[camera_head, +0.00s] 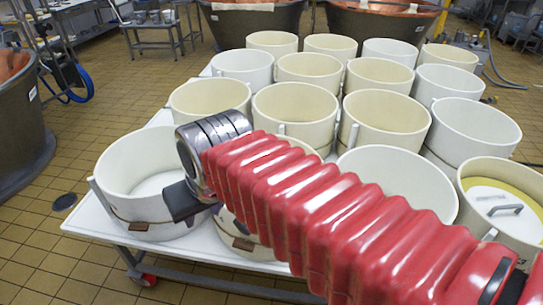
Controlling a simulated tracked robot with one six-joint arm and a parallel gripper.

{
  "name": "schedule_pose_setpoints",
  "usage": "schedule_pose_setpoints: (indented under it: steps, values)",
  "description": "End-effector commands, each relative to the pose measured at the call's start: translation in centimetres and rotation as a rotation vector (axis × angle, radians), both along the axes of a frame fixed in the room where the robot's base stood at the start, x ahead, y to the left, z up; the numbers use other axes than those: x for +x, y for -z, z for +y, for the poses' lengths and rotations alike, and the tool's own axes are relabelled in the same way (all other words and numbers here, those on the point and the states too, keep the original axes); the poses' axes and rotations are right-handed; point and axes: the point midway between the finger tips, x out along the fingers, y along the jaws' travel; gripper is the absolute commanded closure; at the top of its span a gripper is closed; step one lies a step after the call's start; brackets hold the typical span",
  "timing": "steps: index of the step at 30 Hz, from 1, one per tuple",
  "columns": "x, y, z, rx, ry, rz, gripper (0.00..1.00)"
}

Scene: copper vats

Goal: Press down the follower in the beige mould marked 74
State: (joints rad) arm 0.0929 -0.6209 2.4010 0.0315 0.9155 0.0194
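No number 74 is readable on any mould here. A beige mould at the right edge (487,232) holds a white follower (490,199) with a grey handle; yellow shows around the follower inside the rim. My red-sleeved arm reaches in from the lower right. My gripper (188,202) is at the right side of a whitish mould (125,180) at the front left, with a dark finger over its rim. The second finger is not clear, so its opening cannot be told. A pale disc lies in that mould's bottom. The arm hides much of the front row.
Several white and beige moulds stand close together on a white wheeled table (80,220). Copper vats (255,22) stand behind and at the left edge. Tiled floor is free at the left and front left.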

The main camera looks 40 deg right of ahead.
Motion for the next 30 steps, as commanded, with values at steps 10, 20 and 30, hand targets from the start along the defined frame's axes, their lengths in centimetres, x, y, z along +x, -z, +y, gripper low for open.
schedule_pose_setpoints:
  steps: [10, 20, 30]
  values:
    - [6.4, -0.5, -4.6, 0.083, 0.225, 0.083, 0.64]
    - [12.0, 0.9, -10.5, 0.164, 0.439, 0.151, 0.64]
    - [16.7, 4.4, -18.0, 0.251, 0.662, 0.216, 0.64]
